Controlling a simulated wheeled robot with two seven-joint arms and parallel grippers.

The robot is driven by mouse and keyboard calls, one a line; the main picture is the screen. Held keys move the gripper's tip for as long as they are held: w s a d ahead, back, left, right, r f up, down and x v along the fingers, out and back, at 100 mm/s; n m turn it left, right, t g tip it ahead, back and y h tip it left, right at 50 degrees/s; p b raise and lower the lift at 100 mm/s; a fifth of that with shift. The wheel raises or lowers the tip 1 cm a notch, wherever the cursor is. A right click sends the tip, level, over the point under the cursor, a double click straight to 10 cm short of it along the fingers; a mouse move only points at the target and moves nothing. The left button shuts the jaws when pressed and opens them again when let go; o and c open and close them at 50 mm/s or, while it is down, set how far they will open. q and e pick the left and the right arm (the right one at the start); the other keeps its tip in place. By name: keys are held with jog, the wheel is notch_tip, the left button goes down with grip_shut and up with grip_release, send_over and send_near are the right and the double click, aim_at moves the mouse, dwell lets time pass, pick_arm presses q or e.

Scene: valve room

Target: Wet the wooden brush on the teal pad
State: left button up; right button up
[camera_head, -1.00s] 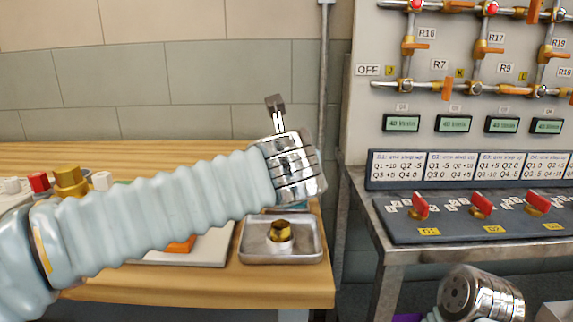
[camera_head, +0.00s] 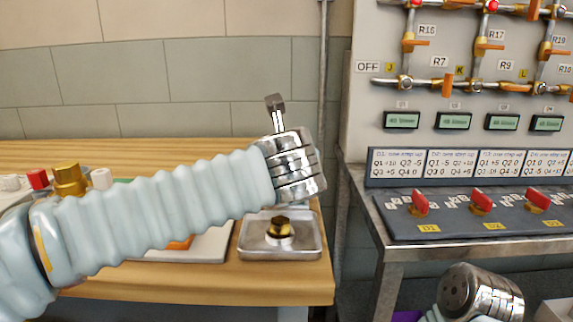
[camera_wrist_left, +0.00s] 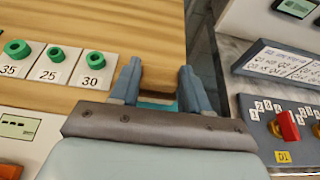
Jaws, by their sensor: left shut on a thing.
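In the left wrist view, my left gripper (camera_wrist_left: 160,67) is shut on the brown wooden brush (camera_wrist_left: 162,80), held between its two grey-blue fingers. A teal strip (camera_wrist_left: 157,98) shows just below the wood between the fingers; I cannot tell whether it is the teal pad or part of the brush. In the head view, my left arm reaches across the wooden bench and its wrist hides most of the hand and the brush. No teal pad shows clearly there. My right wrist shows at the lower right, but its gripper does not.
A metal tray with a brass nut (camera_head: 280,229) sits at the bench's right end. A brass piece (camera_head: 69,181) and a red block (camera_head: 38,179) stand at the left. Green rings (camera_wrist_left: 48,74) lie on labelled cards. The valve console (camera_head: 480,220) stands right, across a gap.

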pick_arm(q)
jog(key=shift+f+b, duration=0.45)
jog(key=shift+f, duration=0.3)
dwell(0.8)
notch_tip(320, 180, up, 3)
jog(key=p, duration=0.3)
jog(key=shift+r+p, duration=0.45)
jog(key=shift+r, duration=1.6)
